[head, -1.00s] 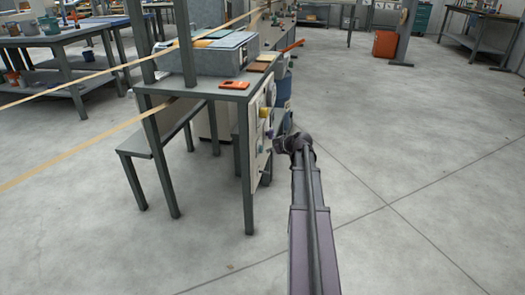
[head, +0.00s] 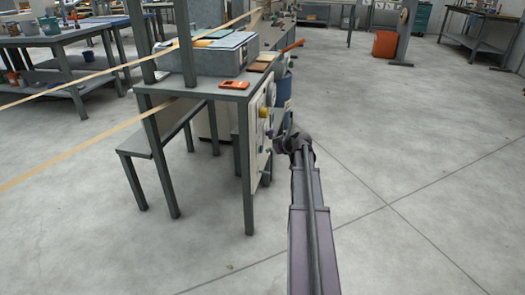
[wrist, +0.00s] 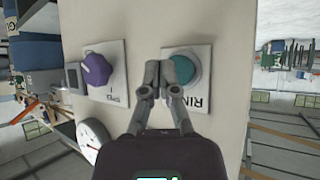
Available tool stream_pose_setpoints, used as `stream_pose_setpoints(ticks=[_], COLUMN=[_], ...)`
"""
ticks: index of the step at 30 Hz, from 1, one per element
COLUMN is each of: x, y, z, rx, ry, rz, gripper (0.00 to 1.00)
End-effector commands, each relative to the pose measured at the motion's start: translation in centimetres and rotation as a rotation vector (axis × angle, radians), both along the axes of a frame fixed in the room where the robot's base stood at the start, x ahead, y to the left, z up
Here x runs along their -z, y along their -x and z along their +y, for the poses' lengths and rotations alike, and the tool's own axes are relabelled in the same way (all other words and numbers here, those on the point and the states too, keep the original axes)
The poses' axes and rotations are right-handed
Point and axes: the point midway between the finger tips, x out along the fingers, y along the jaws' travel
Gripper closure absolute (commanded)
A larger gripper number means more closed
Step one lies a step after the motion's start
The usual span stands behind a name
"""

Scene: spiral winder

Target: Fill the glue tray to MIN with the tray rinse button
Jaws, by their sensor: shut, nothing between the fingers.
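The teal rinse button (wrist: 186,68) sits on a white plate with partly hidden lettering "RIN" on the machine's side panel. In the wrist view my gripper (wrist: 168,75) is shut and empty, its fingertips over the button's left part. I cannot tell whether they touch or press it. In the head view my gripper (head: 276,142) is beside the panel (head: 258,150), and the button is not clear there.
A purple knob (wrist: 97,69) and a round gauge (wrist: 93,135) are on the same panel, left of the button in the wrist view. An orange device (head: 236,85) lies on the table corner. The floor right of the machine is clear.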

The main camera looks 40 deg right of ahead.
Motion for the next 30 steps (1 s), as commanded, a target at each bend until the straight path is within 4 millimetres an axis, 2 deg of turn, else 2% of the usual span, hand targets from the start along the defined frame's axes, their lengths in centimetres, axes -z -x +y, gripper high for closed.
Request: stream_pose_setpoints(ticks=[30], x=[-0.01], y=[-0.66], z=[0.56], rx=[0.000], ry=[0.000], rz=[0.000], gripper=[1.00])
